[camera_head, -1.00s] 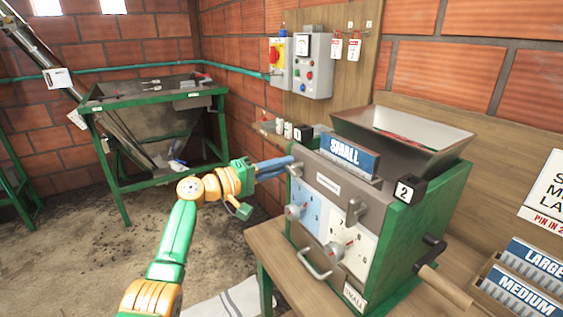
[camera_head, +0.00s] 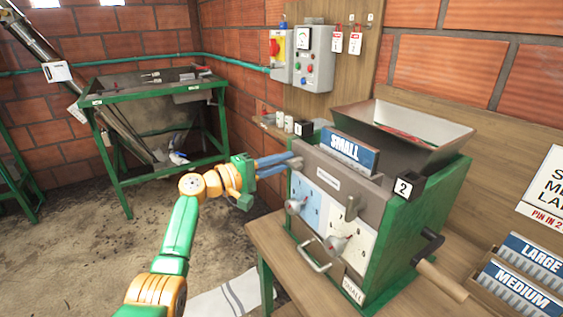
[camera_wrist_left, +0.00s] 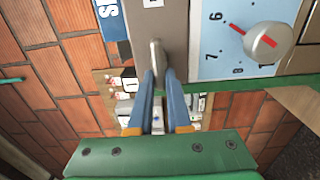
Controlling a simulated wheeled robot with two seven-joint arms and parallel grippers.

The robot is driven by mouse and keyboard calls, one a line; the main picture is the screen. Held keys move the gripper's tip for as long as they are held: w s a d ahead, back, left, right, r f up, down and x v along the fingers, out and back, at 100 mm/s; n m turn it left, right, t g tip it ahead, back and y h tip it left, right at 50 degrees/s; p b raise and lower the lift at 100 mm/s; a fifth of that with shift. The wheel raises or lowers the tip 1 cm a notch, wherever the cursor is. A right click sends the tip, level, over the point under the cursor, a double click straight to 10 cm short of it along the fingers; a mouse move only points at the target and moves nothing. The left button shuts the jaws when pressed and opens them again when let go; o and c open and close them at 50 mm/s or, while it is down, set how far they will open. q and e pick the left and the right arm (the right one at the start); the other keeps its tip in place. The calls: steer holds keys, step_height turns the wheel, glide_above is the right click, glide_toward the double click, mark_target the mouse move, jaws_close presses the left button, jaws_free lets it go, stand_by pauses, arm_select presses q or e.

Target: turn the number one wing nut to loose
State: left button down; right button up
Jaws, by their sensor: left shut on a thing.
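The pulper (camera_head: 400,240) is a green and grey machine on a wooden bench, with a blue SMALL plate on top. The number one wing nut (camera_head: 297,163) is a grey metal piece at the left end of its front bar, near the black 1 block (camera_head: 303,130). My left gripper (camera_head: 288,161) reaches it from the left with blue fingers, shut on it. In the left wrist view the wing nut (camera_wrist_left: 156,58) stands between the fingertips, which partly hide it. My right gripper is not in view.
Two dial knobs (camera_head: 339,245) and a handle (camera_head: 314,256) stick out of the front below the bar. A crank (camera_head: 430,262) is at the right. LARGE and MEDIUM plates (camera_head: 520,290) stand on the bench. The floor left of the bench is mostly clear.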

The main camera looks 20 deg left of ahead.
arm_select(q)
steer(key=c, duration=0.9)
jaws_free()
steer(key=shift+f, duration=0.2)
steer(key=shift+o, duration=0.2)
steer(key=shift+d+r, duration=0.1)
steer(key=shift+d, duration=0.1)
steer(key=shift+s, duration=0.1)
steer(key=b+v, duration=0.2)
steer(key=v, duration=0.5)
